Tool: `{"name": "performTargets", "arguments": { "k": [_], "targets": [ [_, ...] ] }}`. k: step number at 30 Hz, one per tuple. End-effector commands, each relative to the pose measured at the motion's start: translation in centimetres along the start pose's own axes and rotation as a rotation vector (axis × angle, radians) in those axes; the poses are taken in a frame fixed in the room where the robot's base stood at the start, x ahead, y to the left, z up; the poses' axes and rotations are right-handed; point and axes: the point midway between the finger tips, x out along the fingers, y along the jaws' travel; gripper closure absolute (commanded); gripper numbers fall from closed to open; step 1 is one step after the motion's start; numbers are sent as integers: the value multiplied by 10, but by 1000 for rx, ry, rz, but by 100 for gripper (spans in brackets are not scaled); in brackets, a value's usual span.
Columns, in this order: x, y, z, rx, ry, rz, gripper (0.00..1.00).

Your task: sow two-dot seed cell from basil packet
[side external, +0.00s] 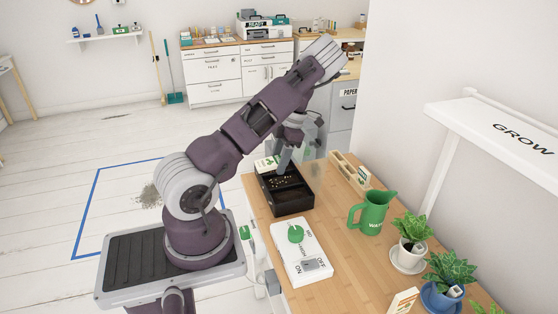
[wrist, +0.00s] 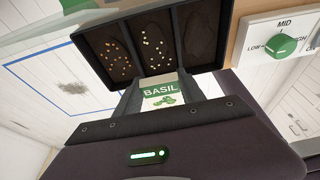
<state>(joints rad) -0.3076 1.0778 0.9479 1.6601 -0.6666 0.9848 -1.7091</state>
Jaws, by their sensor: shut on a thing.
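My gripper (side external: 287,158) is shut on the basil packet (wrist: 160,92), a white packet with a green BASIL label and leaf picture. Its two fingers show on either side of the packet in the wrist view. In the side view the packet (side external: 266,163) is at the far left end of the black seed tray. The seed tray (side external: 290,208) lies on the wooden desk. In the wrist view it has three cells: the left holds orange-tan seeds (wrist: 117,55), the middle pale seeds (wrist: 153,48), and the right (wrist: 200,35) shows dark with no seeds visible. No dot marks can be read.
A white control box with a green knob (side external: 295,233) sits in front of the tray. A wooden holder (side external: 349,172), a green watering can (side external: 371,212) and potted plants (side external: 412,232) stand to the right. A grow-light frame (side external: 490,118) overhangs the right side.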

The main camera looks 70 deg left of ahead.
Motion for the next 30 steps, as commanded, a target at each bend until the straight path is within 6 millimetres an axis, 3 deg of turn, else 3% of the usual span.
{"name": "performTargets", "arguments": {
  "k": [5, 14, 21, 30],
  "targets": [
    [0, 0, -2, -21, -325, -11, 98],
    [-24, 0, -9, -20, -741, -9, 98],
    [-52, 1, -14, -21, -1163, -8, 98],
    [-76, 1, -16, -14, -1448, -6, 98]
  ]
}}
